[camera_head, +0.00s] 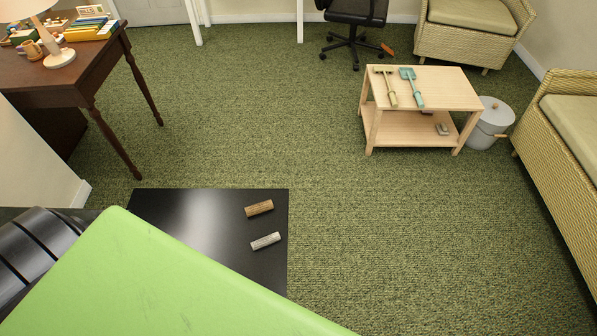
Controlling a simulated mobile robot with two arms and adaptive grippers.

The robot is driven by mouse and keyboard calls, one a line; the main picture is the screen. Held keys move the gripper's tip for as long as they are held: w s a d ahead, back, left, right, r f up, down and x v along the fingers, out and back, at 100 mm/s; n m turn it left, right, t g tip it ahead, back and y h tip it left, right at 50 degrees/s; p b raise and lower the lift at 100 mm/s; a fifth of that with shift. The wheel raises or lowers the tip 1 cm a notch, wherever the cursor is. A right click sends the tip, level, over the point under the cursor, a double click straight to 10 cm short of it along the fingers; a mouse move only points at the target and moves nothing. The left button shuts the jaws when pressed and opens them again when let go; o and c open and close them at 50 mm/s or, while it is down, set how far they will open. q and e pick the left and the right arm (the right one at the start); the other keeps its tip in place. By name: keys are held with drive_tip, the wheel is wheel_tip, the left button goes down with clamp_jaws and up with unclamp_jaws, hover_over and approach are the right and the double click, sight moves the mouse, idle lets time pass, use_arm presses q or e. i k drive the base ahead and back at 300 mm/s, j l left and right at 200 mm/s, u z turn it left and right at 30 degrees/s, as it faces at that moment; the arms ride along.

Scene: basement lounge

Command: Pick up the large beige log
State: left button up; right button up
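Two short logs lie apart on a flat black panel (160,205) in the lower middle of the head view. The farther one is a tan-brown log (259,208). The nearer one is a pale greyish-beige log (265,241). They look similar in size, and I cannot tell for sure which is the large beige log. Both lie near the panel's right edge. Neither of my grippers is in view. A large green shape at the bottom of the view hides the near part of the black panel.
A small light-wood table (440,90) holds two toy-like tools and stands at the right. A lidded grey bucket (489,122) and a wicker sofa (555,160) are beside it. A dark wooden desk (90,75) is at the left. Green carpet (260,110) between them is clear.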

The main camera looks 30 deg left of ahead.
sight(265, 206)
drive_tip(key=i+u, duration=0.3)
drive_tip(key=i, duration=0.25)
drive_tip(key=i+l+u, duration=0.3)
drive_tip(key=i, duration=0.2)
